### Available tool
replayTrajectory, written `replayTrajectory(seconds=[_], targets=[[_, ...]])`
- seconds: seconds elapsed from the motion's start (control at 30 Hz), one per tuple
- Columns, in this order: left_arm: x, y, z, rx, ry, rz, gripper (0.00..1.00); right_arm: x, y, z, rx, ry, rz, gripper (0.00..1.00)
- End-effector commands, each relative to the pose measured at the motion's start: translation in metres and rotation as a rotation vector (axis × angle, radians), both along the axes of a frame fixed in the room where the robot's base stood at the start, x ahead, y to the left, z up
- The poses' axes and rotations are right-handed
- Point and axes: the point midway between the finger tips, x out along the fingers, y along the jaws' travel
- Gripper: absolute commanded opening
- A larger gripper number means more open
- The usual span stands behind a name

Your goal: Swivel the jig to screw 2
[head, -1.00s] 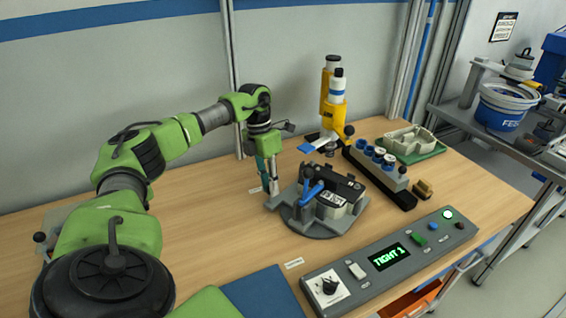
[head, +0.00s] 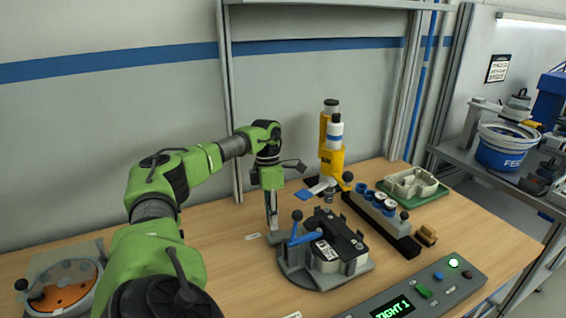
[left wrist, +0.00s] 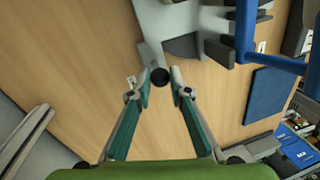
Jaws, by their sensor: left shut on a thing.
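The jig (head: 308,279) is a round grey turntable on the bench, holding a black-topped grey housing (head: 338,240) with white labels. A grey arm (left wrist: 153,30) sticks out from the jig and ends in a black knob (left wrist: 160,77). My left gripper (head: 272,226) points down at the jig's left rear edge. In the left wrist view its fingertips (left wrist: 160,86) are at either side of that knob, shut on it. The knob is hidden by the fingers in the head view. My right gripper is out of view.
A yellow screwdriver station (head: 331,160) stands behind the jig. A grey block with blue-topped parts (head: 377,207) and a green tray (head: 415,188) are to its right. A control panel (head: 425,292) in front reads "TIGHT 1". Bench left of the jig is mostly clear.

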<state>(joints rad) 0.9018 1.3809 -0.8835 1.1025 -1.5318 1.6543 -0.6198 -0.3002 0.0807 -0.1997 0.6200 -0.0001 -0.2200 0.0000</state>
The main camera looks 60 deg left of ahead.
Motion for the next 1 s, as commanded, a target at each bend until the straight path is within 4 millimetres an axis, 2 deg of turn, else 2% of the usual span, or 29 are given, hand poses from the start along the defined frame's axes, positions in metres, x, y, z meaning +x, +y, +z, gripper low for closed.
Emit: replayTrajectory(seconds=[0.23,0.7,0.73,0.77,1.0], targets=[[-0.0081,0.0076,-0.0001,-0.001,0.001,-0.014,0.00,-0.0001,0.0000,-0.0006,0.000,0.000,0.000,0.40],[-0.0085,0.0097,0.0008,0.002,-0.003,-0.017,0.00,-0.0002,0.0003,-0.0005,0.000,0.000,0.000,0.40],[-0.0084,0.0098,0.0009,0.002,-0.004,-0.017,0.26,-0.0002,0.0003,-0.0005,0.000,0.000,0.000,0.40],[-0.0085,0.0097,0.0009,0.002,-0.003,-0.017,0.34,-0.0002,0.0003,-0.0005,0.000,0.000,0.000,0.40],[-0.0087,0.0087,0.0001,0.001,-0.002,-0.017,0.35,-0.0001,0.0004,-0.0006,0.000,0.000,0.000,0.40]])
